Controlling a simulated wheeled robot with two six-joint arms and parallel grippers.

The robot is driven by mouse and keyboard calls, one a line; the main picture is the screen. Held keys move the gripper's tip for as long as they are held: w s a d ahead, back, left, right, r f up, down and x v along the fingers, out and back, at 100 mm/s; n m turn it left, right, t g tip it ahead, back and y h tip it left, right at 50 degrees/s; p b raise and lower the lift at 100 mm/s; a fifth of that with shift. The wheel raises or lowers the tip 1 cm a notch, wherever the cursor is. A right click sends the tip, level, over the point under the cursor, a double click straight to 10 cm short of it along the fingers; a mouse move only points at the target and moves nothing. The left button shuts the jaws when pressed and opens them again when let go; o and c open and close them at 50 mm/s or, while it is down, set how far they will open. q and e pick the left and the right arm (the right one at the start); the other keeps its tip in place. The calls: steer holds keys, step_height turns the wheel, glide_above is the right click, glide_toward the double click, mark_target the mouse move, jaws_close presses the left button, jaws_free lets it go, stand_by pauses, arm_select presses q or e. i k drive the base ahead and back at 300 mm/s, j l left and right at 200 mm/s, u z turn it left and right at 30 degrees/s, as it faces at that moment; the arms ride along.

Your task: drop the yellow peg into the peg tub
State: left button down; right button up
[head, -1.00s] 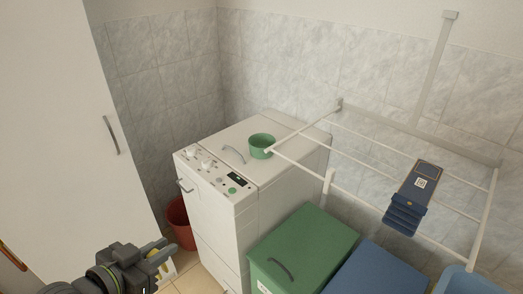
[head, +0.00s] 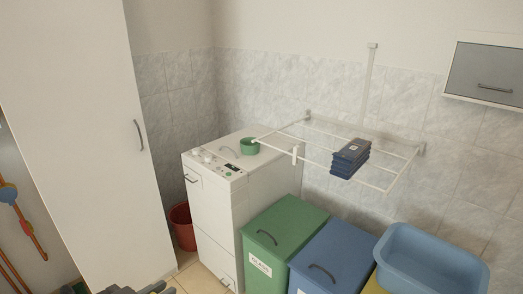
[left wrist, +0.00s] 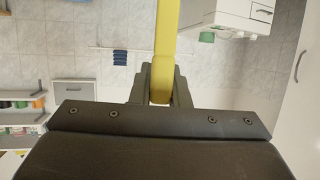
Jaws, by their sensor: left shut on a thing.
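The yellow peg (left wrist: 166,35) is a long flat yellow bar in the left wrist view, running from between the fingers to the top edge. My left gripper (left wrist: 160,92) is shut on it. In the head view only the tip of this gripper (head: 150,289) shows at the bottom edge. A small round green tub (head: 250,146), which I take for the peg tub, stands upright on top of the white washing machine (head: 228,155). Its inside is barely visible. The tub also shows in the left wrist view (left wrist: 207,37), which looks upside down. The peg is apart from the tub. My right gripper is out of view.
A wall rack (head: 388,186) juts out right of the machine, bearing a dark blue stack (head: 350,158). Green (head: 288,226) and blue bins (head: 345,250) and a light blue basin (head: 430,262) stand in front. A red bucket (head: 184,228) sits between machine and tall cabinet (head: 85,120).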

mark_target(247, 151)
steer(key=i+z, duration=0.1)
steer(key=z, duration=1.25)
steer(key=i+j, duration=0.15)
steer(key=j, duration=0.3)
steer(key=i+j, duration=0.2)
steer(key=j, duration=0.25)
steer(key=i+j, duration=0.15)
steer(key=j, duration=0.3)
steer(key=i+j+z, duration=0.1)
steer(key=j, duration=0.35)
steer(key=i+j, duration=0.2)
steer(key=j, duration=0.25)
steer(key=i+j, duration=0.15)
steer(key=j, duration=0.35)
steer(key=i+j, duration=0.15)
steer(key=j, duration=0.3)
steer(key=i+j, duration=0.15)
steer(key=j, duration=0.3)
steer(key=z, duration=0.05)
